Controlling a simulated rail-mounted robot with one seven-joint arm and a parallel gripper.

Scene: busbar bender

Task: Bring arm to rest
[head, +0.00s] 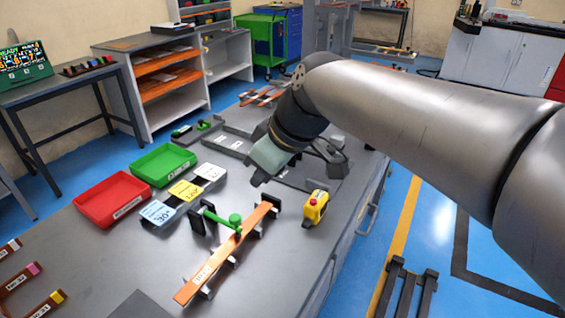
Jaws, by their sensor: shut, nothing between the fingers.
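My arm reaches in from the right of the head view, over the grey workbench (110,265). My gripper (258,181) hangs from its end, pointing down above the bench, beyond the copper bar and the yellow box. The fingers are small and dark at this angle, and nothing shows held between them. A copper bar (222,259) lies on supports on the bench, with a green clamp handle (235,220) over it. My gripper is apart from both. Part of the bench behind my wrist is hidden.
A yellow box with a red button (315,208) stands right of the bar. Red (113,196) and green (163,161) trays and several labelled cards (185,189) lie left. A dark fixture (325,160) sits behind my gripper.

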